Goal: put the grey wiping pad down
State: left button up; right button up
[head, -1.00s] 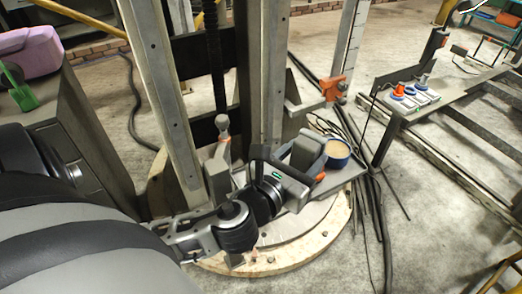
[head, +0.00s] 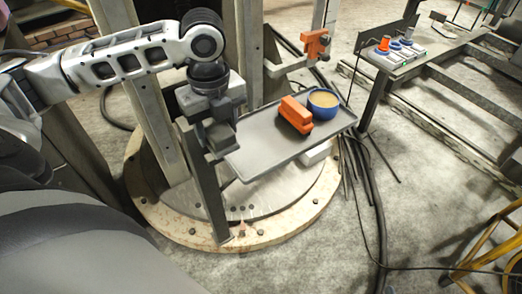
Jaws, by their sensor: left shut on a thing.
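My left arm comes in from the left and bends down at its wrist. My left gripper (head: 210,112) points down over the left end of the grey tray (head: 250,160). It is shut on a small dark grey block, seemingly the grey wiping pad (head: 221,138), which my gripper partly hides. The block is close to the tray's left edge; I cannot tell whether it touches it. An orange block-shaped thing (head: 295,114) and a blue bowl (head: 323,103) with tan contents stand on the tray's far right part. My right gripper is out of view.
A round base plate (head: 260,232) lies under the tray, with upright metal columns (head: 136,75) behind. Black cables (head: 377,220) run along the floor at right. A bench (head: 410,58) holds small orange and blue-capped things. The tray's middle is bare.

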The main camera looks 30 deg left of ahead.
pick_arm(q)
jog(key=shift+s+a+r, duration=0.1)
jog(key=shift+s+r, duration=0.15)
jog(key=shift+s, duration=0.15)
